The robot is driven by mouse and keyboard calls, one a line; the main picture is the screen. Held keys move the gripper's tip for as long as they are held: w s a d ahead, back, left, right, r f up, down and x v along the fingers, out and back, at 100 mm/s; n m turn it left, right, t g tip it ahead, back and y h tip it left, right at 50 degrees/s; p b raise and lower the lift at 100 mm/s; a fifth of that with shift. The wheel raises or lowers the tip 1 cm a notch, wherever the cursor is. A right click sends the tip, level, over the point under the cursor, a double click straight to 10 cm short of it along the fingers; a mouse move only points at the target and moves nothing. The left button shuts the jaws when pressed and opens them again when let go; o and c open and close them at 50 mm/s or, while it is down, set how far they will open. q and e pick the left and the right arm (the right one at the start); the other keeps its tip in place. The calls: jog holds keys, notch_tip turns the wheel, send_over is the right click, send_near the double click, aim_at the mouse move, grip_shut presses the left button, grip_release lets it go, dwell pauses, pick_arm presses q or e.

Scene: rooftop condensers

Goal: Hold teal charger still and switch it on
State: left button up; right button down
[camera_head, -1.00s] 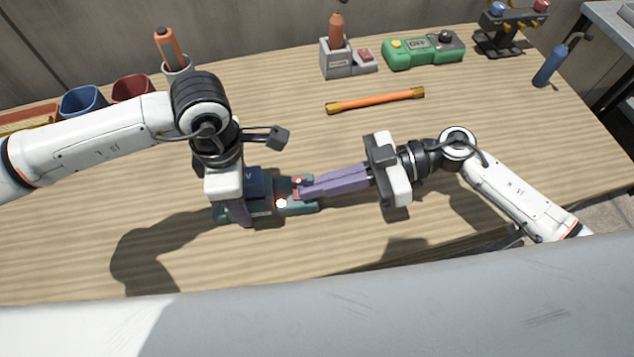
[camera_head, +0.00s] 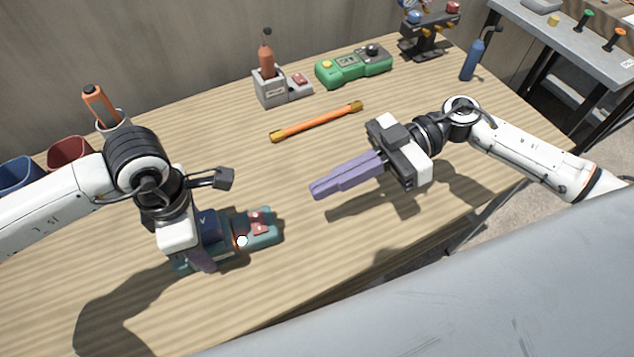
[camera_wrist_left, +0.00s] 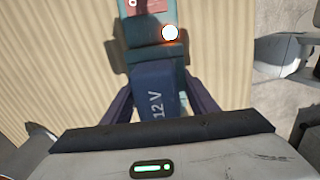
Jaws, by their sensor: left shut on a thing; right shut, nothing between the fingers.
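The teal charger (camera_head: 268,238) lies on the wooden table, with a red switch (camera_head: 259,222) on its right end and a glowing white lamp with an orange rim (camera_head: 242,241). A navy block marked 12 V sits at the charger's left part and shows in the left wrist view (camera_wrist_left: 155,85). My left gripper (camera_head: 203,258) reaches down over it, shut on the charger, with its purple fingers either side of the block; their exact contact is partly hidden. My right gripper (camera_head: 316,191) is shut and empty, above the table to the right of the charger, apart from it.
An orange rod (camera_head: 317,121) lies behind. A grey holder (camera_head: 270,90) with a screwdriver, a green device (camera_head: 354,66), a black stand (camera_head: 430,38) and a blue bottle (camera_head: 474,60) line the back. Cups stand back left.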

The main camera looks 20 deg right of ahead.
pick_arm(q)
jog(key=shift+r, duration=0.1)
jog(key=o, duration=2)
jog(key=shift+c, duration=0.2)
notch_tip(320, 180, up, 9)
jog(key=p, duration=0.4)
